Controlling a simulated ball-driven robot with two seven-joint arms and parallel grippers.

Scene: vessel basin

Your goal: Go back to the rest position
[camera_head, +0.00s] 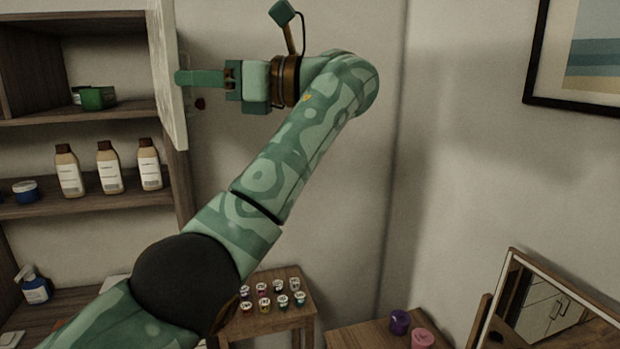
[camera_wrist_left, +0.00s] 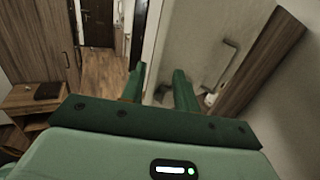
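My left arm, patterned in green, rises from the bottom left of the head view and bends back left at the top. My left gripper (camera_head: 182,78) points left, and its fingertips overlap the edge of a white panel (camera_head: 166,75) at the shelf's side. I cannot tell whether they touch it. My right gripper is not in view.
A wooden shelf (camera_head: 85,193) holds several brown bottles and a green box (camera_head: 98,97). A small wooden table (camera_head: 290,322) carries several small jars. A mirror (camera_head: 548,310), a purple jar (camera_head: 400,321) and a pink jar (camera_head: 422,338) are at lower right. Bare wall lies behind the arm.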

